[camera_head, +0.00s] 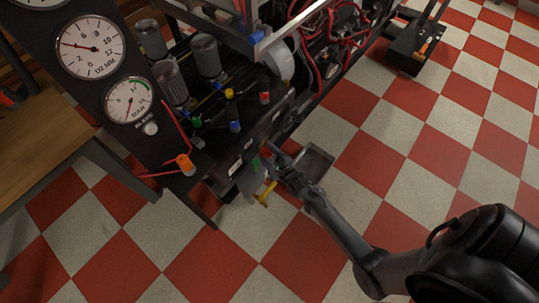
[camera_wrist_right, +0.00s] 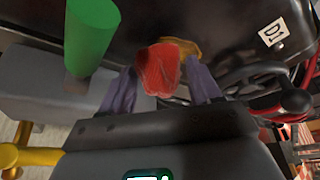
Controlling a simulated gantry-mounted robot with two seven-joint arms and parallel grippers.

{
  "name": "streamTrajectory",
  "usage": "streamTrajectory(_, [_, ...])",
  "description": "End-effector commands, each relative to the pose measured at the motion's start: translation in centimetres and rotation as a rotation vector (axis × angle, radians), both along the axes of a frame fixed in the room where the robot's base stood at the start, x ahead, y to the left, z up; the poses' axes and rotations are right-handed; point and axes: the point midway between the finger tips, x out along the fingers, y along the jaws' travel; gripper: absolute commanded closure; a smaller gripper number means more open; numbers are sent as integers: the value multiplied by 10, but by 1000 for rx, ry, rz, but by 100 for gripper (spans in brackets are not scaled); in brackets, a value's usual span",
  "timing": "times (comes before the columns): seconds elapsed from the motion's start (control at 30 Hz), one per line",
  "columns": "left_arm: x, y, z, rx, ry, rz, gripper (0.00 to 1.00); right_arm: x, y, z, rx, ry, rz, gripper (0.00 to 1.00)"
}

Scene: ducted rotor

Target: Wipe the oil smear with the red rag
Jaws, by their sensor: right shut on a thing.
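In the right wrist view, the red rag (camera_wrist_right: 158,72) is bunched between the two fingers of my right gripper (camera_wrist_right: 160,88), which is shut on it. The oil smear (camera_wrist_right: 190,47) is an amber patch on a dark panel (camera_wrist_right: 225,25), just behind and to the right of the rag. The rag overlaps part of the smear in the picture; I cannot tell whether they touch. My left gripper is not in view.
A green cylinder (camera_wrist_right: 92,35) stands close to the left finger in the wrist view. In the head view, a yellow handle (camera_head: 266,194) and a grey tray (camera_head: 316,160) are near the gripper. The checkered floor (camera_head: 400,185) is open.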

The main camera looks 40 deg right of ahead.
Motion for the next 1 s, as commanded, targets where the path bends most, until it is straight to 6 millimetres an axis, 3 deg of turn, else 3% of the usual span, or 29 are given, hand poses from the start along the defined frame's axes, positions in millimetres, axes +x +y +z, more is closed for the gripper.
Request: streamTrajectory(1.0, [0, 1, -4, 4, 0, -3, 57, 13, 2, 0, 0, 0, 0, 82])
